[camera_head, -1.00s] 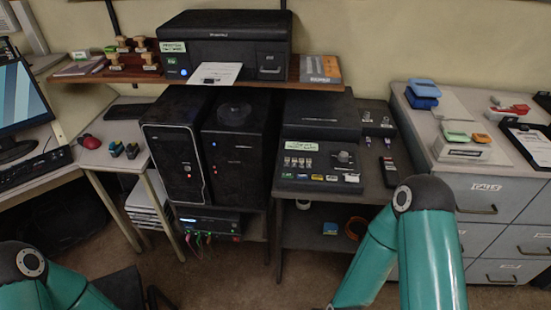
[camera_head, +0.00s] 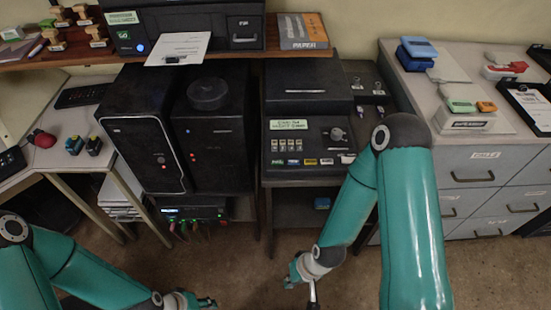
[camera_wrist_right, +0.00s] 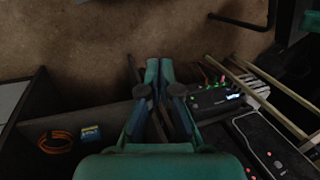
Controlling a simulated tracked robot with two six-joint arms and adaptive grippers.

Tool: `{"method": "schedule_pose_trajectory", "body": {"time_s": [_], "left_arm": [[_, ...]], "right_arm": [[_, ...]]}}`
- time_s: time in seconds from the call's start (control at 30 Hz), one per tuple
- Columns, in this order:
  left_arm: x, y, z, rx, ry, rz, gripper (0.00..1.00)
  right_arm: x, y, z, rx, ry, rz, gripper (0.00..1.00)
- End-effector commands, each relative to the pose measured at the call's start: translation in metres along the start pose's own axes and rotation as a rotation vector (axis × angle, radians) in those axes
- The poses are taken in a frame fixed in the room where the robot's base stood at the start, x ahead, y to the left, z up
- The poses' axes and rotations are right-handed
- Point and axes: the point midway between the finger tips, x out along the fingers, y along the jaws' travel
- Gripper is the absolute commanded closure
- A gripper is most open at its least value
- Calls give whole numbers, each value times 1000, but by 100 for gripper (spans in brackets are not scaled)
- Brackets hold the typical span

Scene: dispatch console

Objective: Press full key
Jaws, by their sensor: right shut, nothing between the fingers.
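The dark console panel (camera_head: 310,140) stands on the desk at the middle right of the head view. It has a green-lit display (camera_head: 289,124), a knob and a row of small coloured keys (camera_head: 295,162) along its front edge. The key labels are too small to read, so I cannot tell which is the full key. My right gripper (camera_head: 313,292) is low in front of the desk, apart from the console. Its fingers are together and empty in the right wrist view (camera_wrist_right: 159,72). My left gripper (camera_head: 198,302) is at the bottom edge, partly cut off.
Two black computer towers (camera_head: 145,150) stand left of the console. A printer (camera_head: 185,25) sits on the shelf (camera_head: 75,53) above. Grey drawers (camera_head: 480,172) stand at right. My right forearm passes close to the console's right side. The floor in front is mostly clear.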

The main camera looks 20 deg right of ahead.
Motion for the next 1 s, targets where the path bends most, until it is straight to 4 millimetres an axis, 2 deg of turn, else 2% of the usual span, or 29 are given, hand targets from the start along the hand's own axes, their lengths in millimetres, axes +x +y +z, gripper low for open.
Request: {"method": "schedule_pose_trajectory", "body": {"time_s": [0.13, 0.23, 0.33, 0.43, 0.57, 0.7, 0.8, 0.9, 1.0], "left_arm": [[0, 0, 0, 0, 0, 0, 60], [-3, 1, 0, 0, 0, 0, 60], [-7, 3, 0, 0, 0, 0, 60], [-14, 5, 0, 0, 0, 0, 60], [-24, 9, 0, 0, 0, 0, 60], [-35, 13, 0, 0, 0, 0, 60], [-42, 15, 0, 0, 0, 0, 60], [-46, 17, 0, 0, 0, 0, 60], [-50, 18, 0, 0, 1, 0, 60]], "right_arm": [[-1, -1, -2, -6, 4, -2, 100], [-7, -6, -13, -45, 27, -13, 100], [-20, -15, -34, -135, 72, -35, 100], [-44, -32, -68, -291, 146, -59, 100], [-92, -58, -122, -568, 272, -61, 100], [-157, -83, -177, -896, 411, 7, 100], [-204, -95, -208, -1100, 492, 90, 100], [-245, -104, -232, -1258, 554, 180, 100], [-276, -110, -248, -1366, 596, 257, 100]]}}
